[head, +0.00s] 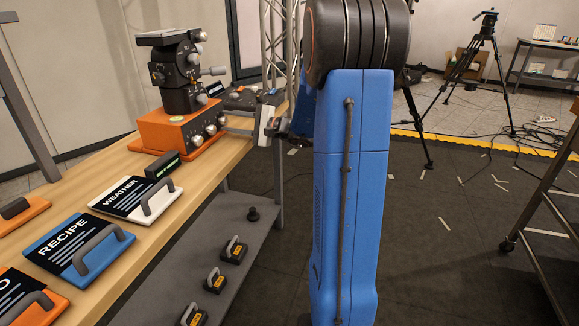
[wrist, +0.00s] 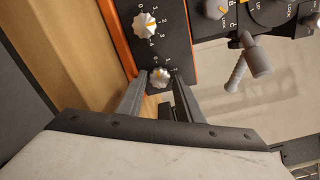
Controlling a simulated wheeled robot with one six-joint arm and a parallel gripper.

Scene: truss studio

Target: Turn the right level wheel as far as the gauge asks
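The orange level base (head: 180,133) stands on the wooden bench, with several silver wheels on its dark front face. The right level wheel (head: 222,120) is the one nearest my gripper (head: 270,128). In the wrist view, this ribbed silver wheel (wrist: 159,77) lies between the tips of my gripper (wrist: 158,84). The fingers stand apart, with slim gaps seeming to show beside the wheel; I see no clear contact. Another wheel (wrist: 145,24) with a numbered scale is above it. A small black block with a green display (head: 163,165) stands before the base; its reading is too small to tell.
A black camera head (head: 180,72) with levers rises from the base. A weather board (head: 122,198) and a recipe board (head: 78,250), each with a handle, lie on the bench (head: 195,172). Weights (head: 233,250) sit on the lower shelf. A tripod (head: 487,45) stands behind right.

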